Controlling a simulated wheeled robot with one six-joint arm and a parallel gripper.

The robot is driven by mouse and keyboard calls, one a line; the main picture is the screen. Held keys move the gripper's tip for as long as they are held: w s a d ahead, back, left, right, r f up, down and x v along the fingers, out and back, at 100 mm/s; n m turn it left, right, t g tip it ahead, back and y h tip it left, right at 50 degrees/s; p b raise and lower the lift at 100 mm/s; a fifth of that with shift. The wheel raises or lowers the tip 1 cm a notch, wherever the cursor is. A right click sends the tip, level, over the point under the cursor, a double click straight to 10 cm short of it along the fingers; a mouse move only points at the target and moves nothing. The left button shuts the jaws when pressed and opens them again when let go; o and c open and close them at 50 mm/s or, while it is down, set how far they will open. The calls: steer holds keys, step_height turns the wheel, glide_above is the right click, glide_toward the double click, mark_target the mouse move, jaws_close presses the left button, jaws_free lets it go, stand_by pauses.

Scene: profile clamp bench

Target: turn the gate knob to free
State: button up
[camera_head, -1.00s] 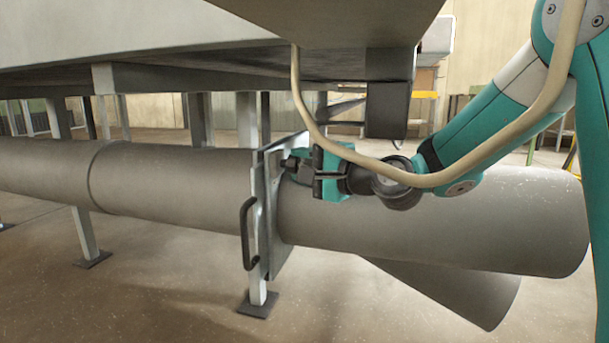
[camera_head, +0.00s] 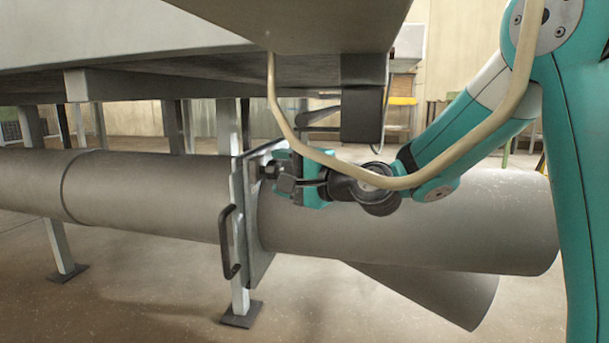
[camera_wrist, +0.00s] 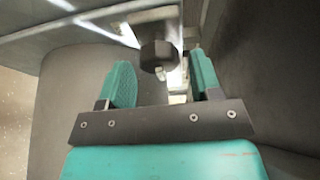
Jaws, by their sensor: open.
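The gate knob (camera_wrist: 157,55) is a dark, faceted knob on the gate's plate, seen ahead of my gripper in the wrist view. In the head view the knob (camera_head: 268,171) shows small at the plate, just left of my gripper. My gripper (camera_wrist: 162,80) has two teal fingers that stand apart, with the knob just beyond and between their tips and nothing held. In the head view my gripper (camera_head: 284,178) is beside the plate. The gate (camera_head: 238,200) is a flat upright metal plate across the pipe, with a dark handle (camera_head: 228,243) on its left side.
A thick grey pipe (camera_head: 150,195) runs through the gate, and its right part (camera_head: 420,228) lies close below and behind my gripper. A bench underside (camera_head: 210,78) hangs above, with a dark block (camera_head: 362,115) near my arm. A cable loops in front.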

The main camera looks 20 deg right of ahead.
steer(key=b+v, duration=0.5)
steer(key=v, duration=1.2)
steer(key=shift+s+b, duration=0.15)
steer(key=shift+b, duration=0.25)
